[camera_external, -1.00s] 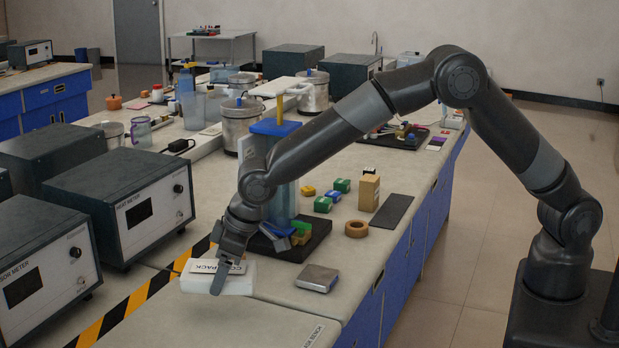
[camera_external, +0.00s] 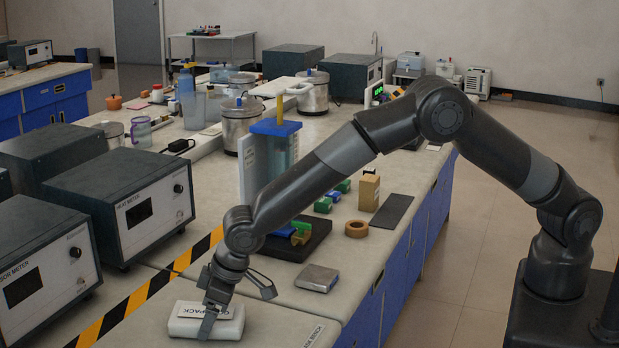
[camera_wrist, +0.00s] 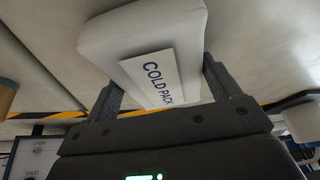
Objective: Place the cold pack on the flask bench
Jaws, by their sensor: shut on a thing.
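The cold pack (camera_external: 183,326) is a white, rounded block with a "COLD PACK" label. My gripper (camera_external: 236,309) is shut on it, with one finger in front of the label in the external view. In the wrist view the cold pack (camera_wrist: 140,30) lies between the two fingers of my gripper (camera_wrist: 163,88), label facing the camera. The flask bench (camera_external: 270,326) is the pale near section of worktop with a partly readable label on its front right edge. The pack is at or just above this surface; I cannot tell whether it touches.
Yellow-black tape (camera_external: 130,303) runs along the left, beside grey meters (camera_external: 130,208). Behind the seam are a metal block (camera_external: 317,278), a dark tray (camera_external: 300,246) with coloured blocks, and a wooden ring (camera_external: 356,229). The near right of the bench looks clear.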

